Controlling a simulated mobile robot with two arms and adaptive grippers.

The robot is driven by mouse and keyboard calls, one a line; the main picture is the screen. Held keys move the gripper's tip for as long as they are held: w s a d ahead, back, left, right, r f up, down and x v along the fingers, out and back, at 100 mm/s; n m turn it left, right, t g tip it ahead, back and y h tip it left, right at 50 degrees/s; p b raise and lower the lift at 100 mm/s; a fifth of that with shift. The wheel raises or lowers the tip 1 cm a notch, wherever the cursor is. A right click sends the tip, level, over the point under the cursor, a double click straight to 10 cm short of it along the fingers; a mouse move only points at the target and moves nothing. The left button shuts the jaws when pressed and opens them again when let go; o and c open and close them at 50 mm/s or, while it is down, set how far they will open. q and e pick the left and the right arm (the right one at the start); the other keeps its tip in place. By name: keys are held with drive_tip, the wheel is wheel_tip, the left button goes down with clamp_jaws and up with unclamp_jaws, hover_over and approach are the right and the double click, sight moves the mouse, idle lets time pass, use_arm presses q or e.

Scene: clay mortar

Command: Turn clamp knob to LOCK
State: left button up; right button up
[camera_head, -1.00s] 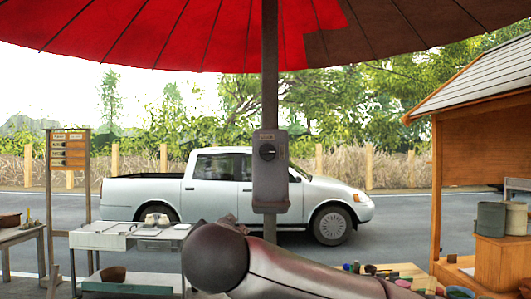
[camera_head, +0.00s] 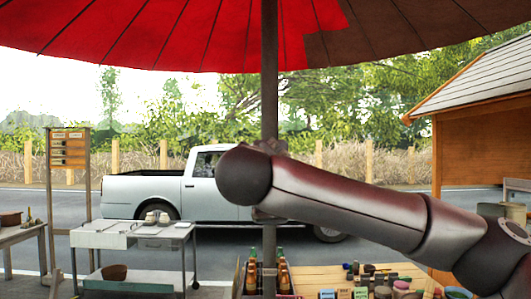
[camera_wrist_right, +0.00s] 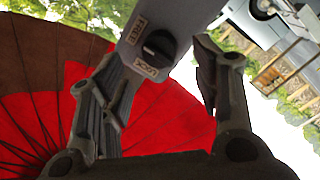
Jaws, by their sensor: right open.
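The clamp knob (camera_wrist_right: 158,46) is a round black dial on a grey clamp housing (camera_wrist_right: 188,18) in the right wrist view. A FREE label (camera_wrist_right: 138,29) and a LOCK label (camera_wrist_right: 148,68) sit beside it. A small pale mark shows on the knob; I cannot tell exactly which label it points at. My right gripper (camera_wrist_right: 160,62) is open, its fingers spread on either side of the knob, apparently without touching it. In the head view my right arm hides the knob and most of the housing. My left gripper is not in view.
The umbrella pole (camera_head: 269,90) carries the housing beneath a red canopy (camera_head: 170,35). A white pickup (camera_head: 155,190) stands on the road behind.

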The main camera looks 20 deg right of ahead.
drive_tip(key=p+x, duration=0.2)
drive_tip(key=x, duration=0.2)
drive_tip(key=shift+w, duration=0.2)
